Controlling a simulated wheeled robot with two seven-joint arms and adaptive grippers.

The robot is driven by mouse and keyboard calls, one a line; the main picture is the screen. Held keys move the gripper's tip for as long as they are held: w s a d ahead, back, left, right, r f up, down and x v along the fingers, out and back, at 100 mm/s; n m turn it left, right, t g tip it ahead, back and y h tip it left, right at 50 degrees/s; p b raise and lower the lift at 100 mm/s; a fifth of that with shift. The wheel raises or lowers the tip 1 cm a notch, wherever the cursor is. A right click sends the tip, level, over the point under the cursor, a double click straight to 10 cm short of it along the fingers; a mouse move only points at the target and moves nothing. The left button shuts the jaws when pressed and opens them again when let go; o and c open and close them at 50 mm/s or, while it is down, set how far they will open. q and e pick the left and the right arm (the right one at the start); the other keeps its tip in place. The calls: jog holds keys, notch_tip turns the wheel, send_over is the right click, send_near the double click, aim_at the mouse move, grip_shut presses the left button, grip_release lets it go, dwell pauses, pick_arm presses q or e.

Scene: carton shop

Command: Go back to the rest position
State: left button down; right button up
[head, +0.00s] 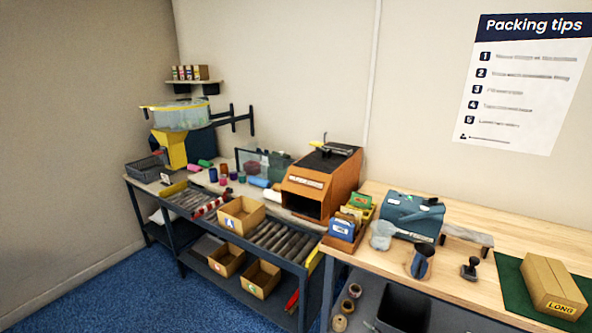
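Neither of my grippers nor my arms show in the head view. The view looks over a roller bench (192,223) on the left and a wooden packing table (470,262) on the right, both along the walls. An open carton marked "A" (241,215) stands on the rollers. A long closed carton labelled "LONG" (553,286) lies on a green mat (512,290) at the right.
An orange machine (320,182) stands between the benches' working areas. A blue-grey tape dispenser (411,215) and a hand stamp (469,268) sit on the table. Open cartons (226,260) stand on the lower shelf. Blue carpet (150,292) in front is clear.

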jog(key=s+d+f+m+g+h, duration=0.2)
jog(key=s+f+m+h, duration=0.1)
jog(key=s+f, duration=0.75)
jog(key=s+d+f+m+g+h, duration=0.2)
jog(key=s+f+m+g, duration=0.1)
jog(key=s+f, duration=0.75)
jog(key=s+a+f+m+g, duration=0.1)
jog(key=s+f+g, duration=0.1)
jog(key=s, duration=0.9)
jog(key=s+f+m+g+h, duration=0.1)
jog(key=s+f, duration=0.3)
jog(key=s, duration=0.7)
jog(key=s+a+f+m+g, duration=0.1)
jog(key=s+f+g, duration=0.3)
jog(key=s, duration=0.6)
jog(key=shift+s+a+m, duration=0.35)
jog(key=shift+s+m, duration=0.05)
jog(key=shift+m, duration=0.2)
